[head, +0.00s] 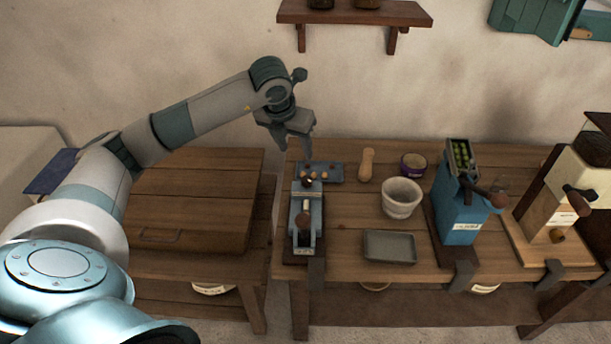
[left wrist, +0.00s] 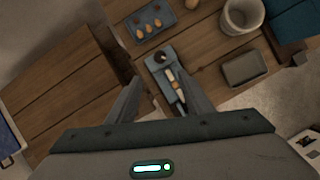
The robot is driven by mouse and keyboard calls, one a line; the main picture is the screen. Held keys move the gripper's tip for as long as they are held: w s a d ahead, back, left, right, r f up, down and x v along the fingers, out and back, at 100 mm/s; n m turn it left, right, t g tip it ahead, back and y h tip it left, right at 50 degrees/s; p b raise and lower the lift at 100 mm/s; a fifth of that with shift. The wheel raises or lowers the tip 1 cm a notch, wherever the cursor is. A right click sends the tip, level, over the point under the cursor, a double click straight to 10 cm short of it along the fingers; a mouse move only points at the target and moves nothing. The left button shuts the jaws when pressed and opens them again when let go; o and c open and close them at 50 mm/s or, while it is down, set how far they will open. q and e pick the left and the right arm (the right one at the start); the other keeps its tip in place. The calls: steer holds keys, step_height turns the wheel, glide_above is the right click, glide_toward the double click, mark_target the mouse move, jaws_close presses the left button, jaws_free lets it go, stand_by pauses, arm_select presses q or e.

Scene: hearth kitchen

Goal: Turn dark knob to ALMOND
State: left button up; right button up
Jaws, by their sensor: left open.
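A narrow blue-grey device (head: 319,224) stands at the left end of the wooden worktable, with a dark round knob (head: 308,181) near its back end and a brown knob (head: 302,221) nearer its front. In the left wrist view the device (left wrist: 155,68) lies between my fingers, and its dark knob (left wrist: 159,58) shows near its far end. No lettering is readable on it. My left gripper (head: 296,148) is open and empty, above and behind the device, apart from it; its fingers also show in the left wrist view (left wrist: 163,80). My right gripper is out of view.
A grey tray with small pieces (head: 334,171), a wooden pestle (head: 366,164), a mortar (head: 401,200), a shallow grey dish (head: 390,247), a blue grinder (head: 456,215) and a wooden mill (head: 548,208) share the table. A wooden chest (head: 195,200) stands left. A shelf (head: 355,14) hangs above.

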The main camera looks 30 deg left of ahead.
mark_target(307, 179)
arm_select(q)
steer(key=p+x, duration=0.6)
steer(key=x, duration=1.1)
steer(key=shift+f, duration=0.3)
steer(key=shift+c, duration=0.4)
steer(key=c, duration=0.9)
